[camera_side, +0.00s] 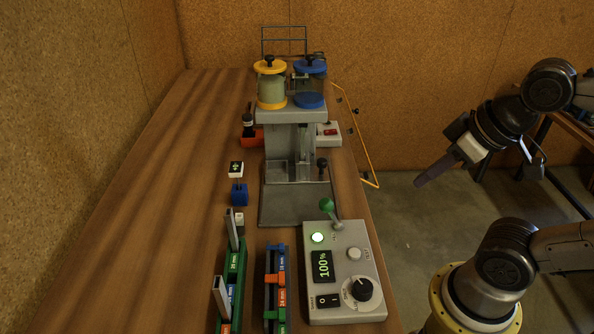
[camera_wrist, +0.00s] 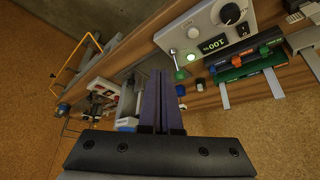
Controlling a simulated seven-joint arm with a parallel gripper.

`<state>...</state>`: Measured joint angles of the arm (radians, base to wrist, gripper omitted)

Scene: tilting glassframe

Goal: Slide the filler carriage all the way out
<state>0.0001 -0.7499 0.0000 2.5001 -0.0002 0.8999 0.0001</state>
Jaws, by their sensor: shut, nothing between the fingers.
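The grey filler stand (camera_side: 291,115) is at the far middle of the table in the side view. It bears a yellow-lidded jar (camera_side: 271,88) and a blue-lidded jar (camera_side: 311,68). A grey base plate (camera_side: 290,206) lies at its foot, with a black knob (camera_side: 322,163) on a short stem at the right. I cannot tell which part is the filler carriage. My gripper (camera_side: 420,183) is shut and empty, in the air off the table's right edge, well apart from the stand. Its fingers lie together in the wrist view (camera_wrist: 160,74).
A yellow wire frame (camera_side: 363,150) juts beyond the right edge.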

